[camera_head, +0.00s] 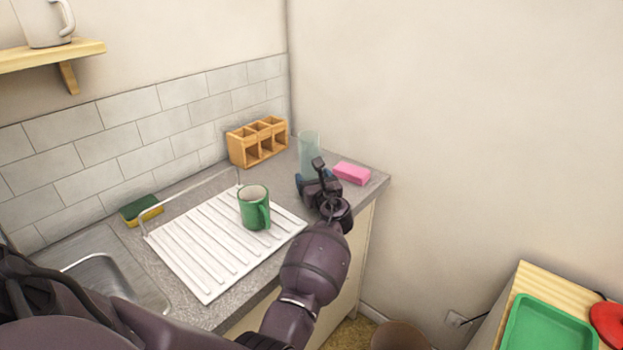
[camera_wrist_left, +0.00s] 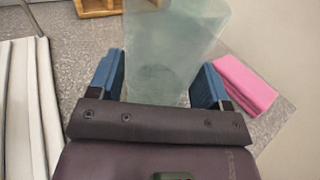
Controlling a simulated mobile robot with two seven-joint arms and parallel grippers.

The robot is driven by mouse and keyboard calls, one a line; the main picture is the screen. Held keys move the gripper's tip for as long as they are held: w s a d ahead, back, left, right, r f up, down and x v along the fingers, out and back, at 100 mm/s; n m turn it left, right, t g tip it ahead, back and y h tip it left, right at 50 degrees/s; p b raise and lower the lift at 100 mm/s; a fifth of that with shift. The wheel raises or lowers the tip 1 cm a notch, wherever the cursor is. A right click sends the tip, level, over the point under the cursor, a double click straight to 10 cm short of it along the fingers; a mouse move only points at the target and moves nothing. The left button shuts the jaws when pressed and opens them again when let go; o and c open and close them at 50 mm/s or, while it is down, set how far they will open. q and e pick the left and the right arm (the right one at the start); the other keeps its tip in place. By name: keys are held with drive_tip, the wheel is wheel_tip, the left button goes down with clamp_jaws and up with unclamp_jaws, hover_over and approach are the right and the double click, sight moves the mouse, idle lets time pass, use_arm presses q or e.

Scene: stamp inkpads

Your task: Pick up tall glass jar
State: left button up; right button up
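The tall glass jar (camera_head: 309,152) is a clear, faintly green cylinder standing upright on the grey counter near the back right corner. It also fills the upper middle of the left wrist view (camera_wrist_left: 165,50). My left gripper (camera_head: 311,177) is in front of the jar at its lower part, partly hiding it. In the left wrist view its two blue fingertips (camera_wrist_left: 158,84) are spread apart, with the jar's near end between or just ahead of them. I see a gap at the right finger; contact is not clear. My right gripper is not visible.
A pink sponge (camera_head: 352,173) lies just right of the jar. A wooden divided box (camera_head: 257,142) stands behind left. A green mug (camera_head: 253,207) stands on the white drying rack (camera_head: 203,257). A green and yellow sponge (camera_head: 141,210) lies by the sink (camera_head: 118,276).

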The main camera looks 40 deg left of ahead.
use_arm(q)
drive_tip(key=c, duration=0.7)
drive_tip(key=shift+o, duration=0.2)
drive_tip(key=shift+r, duration=0.2)
